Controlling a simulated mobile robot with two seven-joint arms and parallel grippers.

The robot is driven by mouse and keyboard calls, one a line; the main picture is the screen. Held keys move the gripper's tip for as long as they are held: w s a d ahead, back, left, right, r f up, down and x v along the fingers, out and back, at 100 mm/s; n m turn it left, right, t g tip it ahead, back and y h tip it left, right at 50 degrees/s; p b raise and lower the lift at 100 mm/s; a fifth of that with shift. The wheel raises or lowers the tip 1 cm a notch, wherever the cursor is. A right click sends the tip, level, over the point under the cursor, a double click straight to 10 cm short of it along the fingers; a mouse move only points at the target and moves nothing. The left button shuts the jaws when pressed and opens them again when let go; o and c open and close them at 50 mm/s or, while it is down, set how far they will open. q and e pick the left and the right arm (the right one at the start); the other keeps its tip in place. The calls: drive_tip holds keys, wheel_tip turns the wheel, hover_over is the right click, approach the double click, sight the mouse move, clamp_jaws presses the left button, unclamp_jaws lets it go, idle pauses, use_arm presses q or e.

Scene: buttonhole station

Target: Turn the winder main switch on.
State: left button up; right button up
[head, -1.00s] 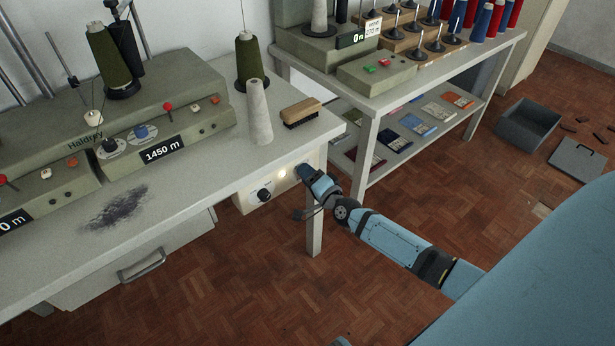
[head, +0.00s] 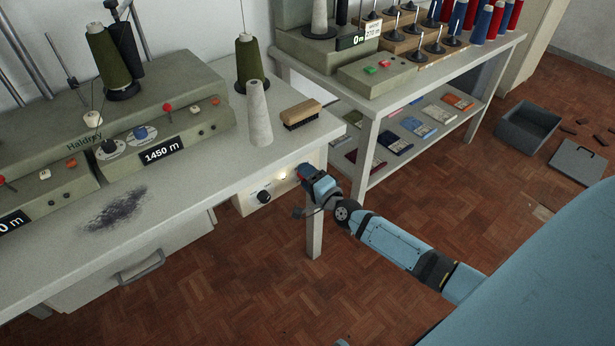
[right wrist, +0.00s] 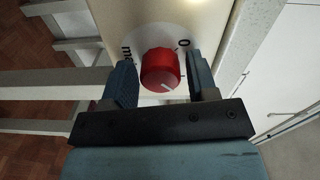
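The winder main switch is a red rotary knob (right wrist: 160,70) on a round white plate marked "0" and "ma…", the rest of the word hidden. A pale line on the knob faces the lower right of the right wrist view. The knob sits on the cream control box (head: 245,203) under the table's right end; a little red shows in the head view (head: 303,171). My right gripper (right wrist: 162,82) is open, one finger on each side of the knob, with gaps visible. It also shows in the head view (head: 311,178). My left gripper is not in view.
A black knob (head: 264,196) and a small glowing lamp (head: 283,176) are on the same box, left of my gripper. A table leg (head: 315,235) stands just below it. A brush (head: 300,114) and a grey cone (head: 259,115) stand on the tabletop above.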

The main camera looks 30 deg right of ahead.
drive_tip(key=shift+o, duration=0.6)
use_arm(q)
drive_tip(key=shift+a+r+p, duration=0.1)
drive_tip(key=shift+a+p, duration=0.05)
drive_tip(key=shift+p, duration=0.55)
use_arm(e)
drive_tip(key=s+d, duration=0.1)
drive_tip(key=s, duration=1.2)
drive_tip(key=shift+s, duration=0.35)
drive_tip(key=shift+r, duration=0.1)
